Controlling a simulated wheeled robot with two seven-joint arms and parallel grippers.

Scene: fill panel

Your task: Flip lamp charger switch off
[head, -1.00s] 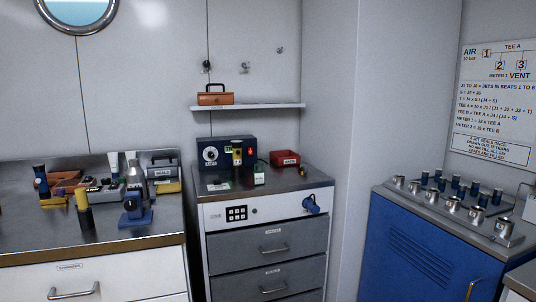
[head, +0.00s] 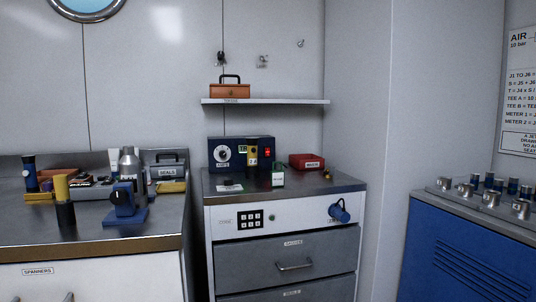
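In the head view a dark blue box (head: 228,164) stands at the back of the grey-topped drawer cabinet, against the wall. It has a round white dial (head: 223,153) at its left and a small red lit switch (head: 267,153) at its right. A yellow and black cylinder (head: 252,160) stands in front of its middle and hides part of its front. I cannot read the box's label fully or tell the switch's position. Neither of my grippers is in view.
The cabinet top (head: 310,184) also holds a red box (head: 306,161) and a small green-and-white item (head: 278,176). A blue handled item (head: 339,211) hangs on the cabinet front. A workbench (head: 160,222) with tools is at left, a blue cabinet (head: 455,255) at right. A shelf (head: 265,101) hangs above.

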